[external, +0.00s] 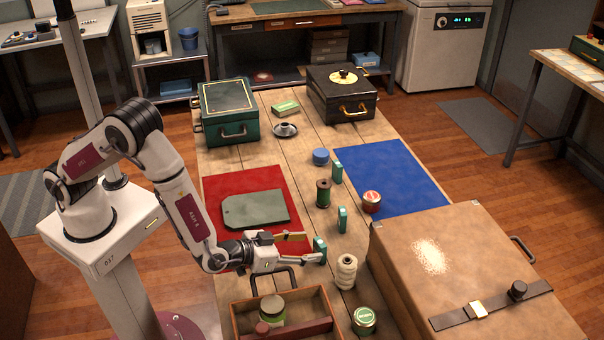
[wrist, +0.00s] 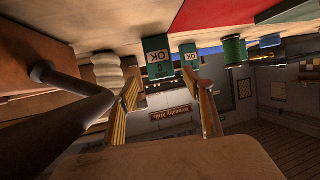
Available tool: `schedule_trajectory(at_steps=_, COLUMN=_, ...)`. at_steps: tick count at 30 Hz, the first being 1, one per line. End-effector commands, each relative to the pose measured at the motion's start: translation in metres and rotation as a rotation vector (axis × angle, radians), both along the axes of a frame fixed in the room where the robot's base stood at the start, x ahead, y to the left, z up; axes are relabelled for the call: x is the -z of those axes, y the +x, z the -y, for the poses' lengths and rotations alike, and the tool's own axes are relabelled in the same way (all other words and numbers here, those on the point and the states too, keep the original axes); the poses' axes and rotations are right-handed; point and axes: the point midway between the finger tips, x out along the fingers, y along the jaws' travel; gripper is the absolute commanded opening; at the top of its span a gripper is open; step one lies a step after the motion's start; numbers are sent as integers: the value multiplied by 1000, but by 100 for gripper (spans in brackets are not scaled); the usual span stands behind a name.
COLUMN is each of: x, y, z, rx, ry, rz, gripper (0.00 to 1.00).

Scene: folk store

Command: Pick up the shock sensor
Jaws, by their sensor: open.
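The nearest teal block (external: 320,250) is just beyond my gripper's fingertips. In the wrist view, which is upside down, two blocks marked "OK" show, a larger one (wrist: 158,58) and a smaller one (wrist: 189,60). My gripper (external: 309,248) is open and empty, low over the bench, its fingers pointing right; they also show in the wrist view (wrist: 168,98).
A wooden tray (external: 240,321) with a jar lies just below my gripper. A cream twine spool (external: 346,272) and a green tin (external: 364,321) stand near the nearest block. A large tan case (external: 470,250) borders the right. A green spool (external: 323,193) stands behind.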

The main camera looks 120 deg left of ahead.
Motion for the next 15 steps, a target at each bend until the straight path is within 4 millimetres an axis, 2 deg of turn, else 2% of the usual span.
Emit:
schedule_trajectory(at_steps=5, x=1, y=3, z=-6, rx=0, ry=0, rz=1, gripper=51)
schedule_trajectory(at_steps=15, x=9, y=20, z=-37, rx=0, ry=-1, rz=-1, gripper=51)
